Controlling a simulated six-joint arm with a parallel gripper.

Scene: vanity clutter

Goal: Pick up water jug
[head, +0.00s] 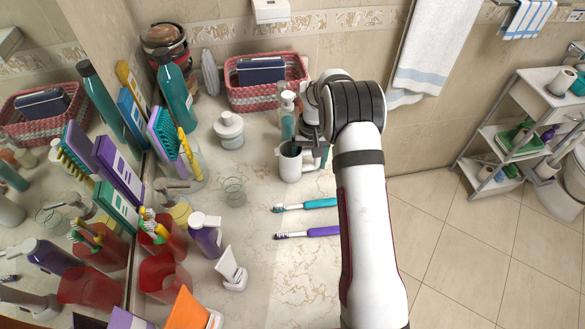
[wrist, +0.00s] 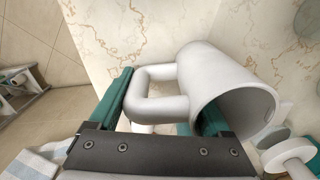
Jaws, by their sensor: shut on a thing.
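The white water jug (head: 289,168) is near the counter's back right edge in the head view. It also fills the middle right of the wrist view (wrist: 213,80), with its handle pointing left. My gripper (head: 308,157) is shut on the jug. In the wrist view, one teal finger is outside the handle and the other reaches into the jug's mouth, so the handle and near wall lie between them. The arm hides part of the jug in the head view. I cannot tell if its base touches the counter.
A soap bottle (head: 288,122) stands just behind the jug. A teal toothbrush (head: 305,205) and a purple one (head: 308,233) lie in front of it. A glass (head: 234,190) and white jar (head: 229,130) are to the left. A pink basket (head: 265,95) stands behind.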

